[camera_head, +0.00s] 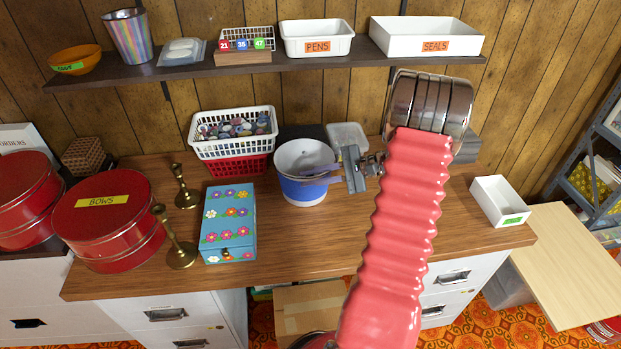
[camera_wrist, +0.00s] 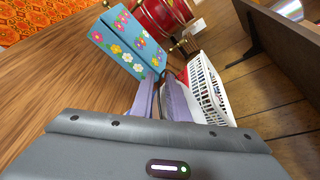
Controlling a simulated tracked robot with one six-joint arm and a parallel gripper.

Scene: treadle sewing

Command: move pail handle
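The pail (camera_head: 301,190) is white with a blue band and stands on the wooden desk, left of my gripper (camera_head: 322,175) in the head view. My gripper reaches in from the right, and its pale purple fingers overlap the pail's right side and rim. I cannot tell whether they touch it. The pail's handle cannot be made out. In the wrist view, the fingers of my gripper (camera_wrist: 166,100) lie close together with a narrow dark gap. Whether anything is between them is unclear. The pail is not clearly visible there.
A white basket (camera_head: 233,147) over a red one stands behind left of the pail. A flowered blue box (camera_head: 229,222), brass candlesticks (camera_head: 180,253) and red tins (camera_head: 108,221) are left. A shelf (camera_head: 270,63) hangs above. The desk (camera_head: 310,238) is clear in front of the pail.

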